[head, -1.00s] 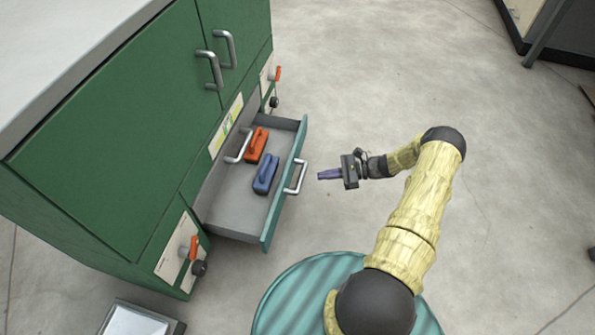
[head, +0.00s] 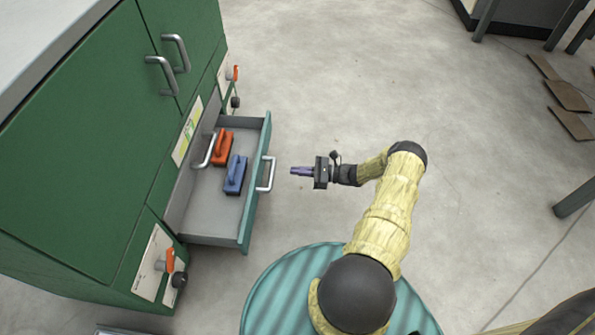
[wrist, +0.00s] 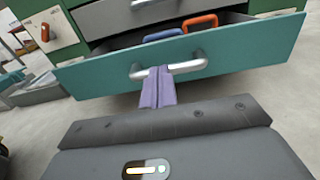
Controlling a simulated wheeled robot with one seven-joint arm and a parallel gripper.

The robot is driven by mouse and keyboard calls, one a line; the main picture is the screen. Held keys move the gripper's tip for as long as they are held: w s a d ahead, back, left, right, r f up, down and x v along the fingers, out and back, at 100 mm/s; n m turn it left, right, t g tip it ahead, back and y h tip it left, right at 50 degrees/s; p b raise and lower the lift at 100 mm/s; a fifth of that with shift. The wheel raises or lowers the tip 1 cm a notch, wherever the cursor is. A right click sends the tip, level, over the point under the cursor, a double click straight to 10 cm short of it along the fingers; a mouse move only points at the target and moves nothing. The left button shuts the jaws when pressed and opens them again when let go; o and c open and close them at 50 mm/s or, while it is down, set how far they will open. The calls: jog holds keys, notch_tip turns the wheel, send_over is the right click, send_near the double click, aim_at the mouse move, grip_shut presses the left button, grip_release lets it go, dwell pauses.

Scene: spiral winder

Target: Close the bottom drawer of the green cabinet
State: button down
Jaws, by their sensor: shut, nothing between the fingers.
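The green cabinet (head: 85,150) stands at the left in the head view. Its bottom drawer (head: 257,190) is pulled out, with a teal front and a silver handle (head: 267,174). The drawer holds an orange-red item (head: 222,149) and a blue item (head: 235,175). My gripper (head: 293,170) is to the right of the drawer handle, pointing at it, with a small gap between them. Its purple fingers are together and empty. In the wrist view the fingers (wrist: 158,88) overlap the handle (wrist: 190,66) in the picture, below the top edge of the drawer front (wrist: 100,75).
Another handle (head: 207,150) shows above the drawer, on the cabinet's middle. Orange and black knobs (head: 172,262) sit on the cabinet's side panel. Open concrete floor (head: 380,80) lies right of the drawer. Brown boards (head: 567,95) and grey legs (head: 575,200) are at the far right.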

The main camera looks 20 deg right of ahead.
aim_at(258, 167)
jog(key=b+x, duration=0.2)
jog(key=x, duration=0.3)
jog(key=b+x, duration=0.2)
jog(key=x, duration=0.3)
jog(key=shift+f, duration=0.2)
jog(key=shift+w+a+r, duration=0.2)
jog(key=shift+w+a, duration=0.15)
jog(key=shift+a, duration=0.15)
